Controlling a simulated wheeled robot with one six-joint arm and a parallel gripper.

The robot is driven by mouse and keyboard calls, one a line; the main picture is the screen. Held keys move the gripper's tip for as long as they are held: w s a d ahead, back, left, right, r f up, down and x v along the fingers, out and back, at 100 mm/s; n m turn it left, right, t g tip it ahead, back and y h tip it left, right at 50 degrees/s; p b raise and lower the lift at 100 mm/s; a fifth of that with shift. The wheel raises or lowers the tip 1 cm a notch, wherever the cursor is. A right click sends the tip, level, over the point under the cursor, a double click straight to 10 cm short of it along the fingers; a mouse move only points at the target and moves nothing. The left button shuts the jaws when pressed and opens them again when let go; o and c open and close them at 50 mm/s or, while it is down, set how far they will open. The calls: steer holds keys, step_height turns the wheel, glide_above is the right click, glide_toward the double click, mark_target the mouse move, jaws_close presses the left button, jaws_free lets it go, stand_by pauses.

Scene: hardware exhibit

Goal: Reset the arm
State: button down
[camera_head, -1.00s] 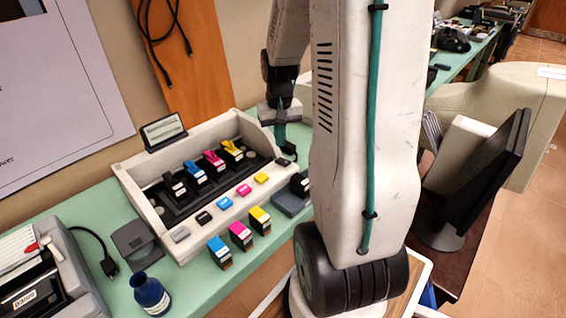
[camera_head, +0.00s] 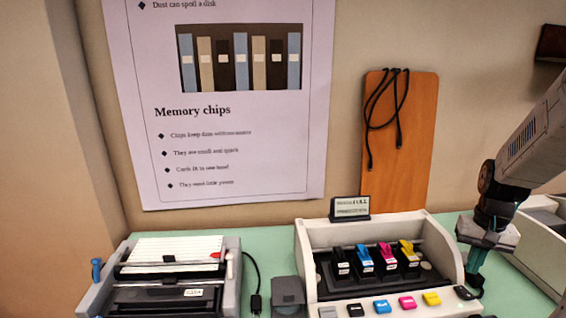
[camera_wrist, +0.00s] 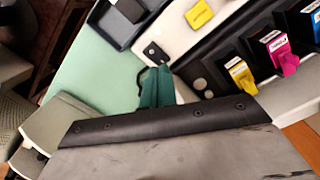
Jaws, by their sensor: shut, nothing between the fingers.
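My gripper (camera_head: 473,281) is at the right side of the ink cartridge tray, with its teal fingers pointing down. The fingers are together and empty. In the wrist view the closed fingertips (camera_wrist: 157,88) show beside the tray's edge, over the green table; I cannot tell whether they touch the tray. My arm comes in from the right edge of the head view.
The white tray (camera_head: 302,250) holds black, cyan, magenta and yellow cartridges, with coloured buttons in front. A small sign (camera_head: 350,208) stands behind it. A printer-like machine (camera_head: 230,285) is at left. A light box (camera_head: 545,235) stands right of my gripper.

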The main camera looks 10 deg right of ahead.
steer(key=s+a+r+n, duration=0.2)
steer(key=s+a+r, duration=0.2)
steer(key=a, duration=0.4)
steer(key=s+a+r+n+t, duration=0.1)
steer(key=s+a+r+n, duration=0.1)
steer(key=s+a+r, duration=0.3)
steer(key=s+a+r+n, duration=0.2)
steer(key=s+a+r, duration=0.3)
steer(key=a, duration=0.6)
steer(key=shift+s+a+n+t, duration=0.3)
steer(key=shift+s+n+t, duration=0.05)
steer(key=shift+n+t, duration=0.05)
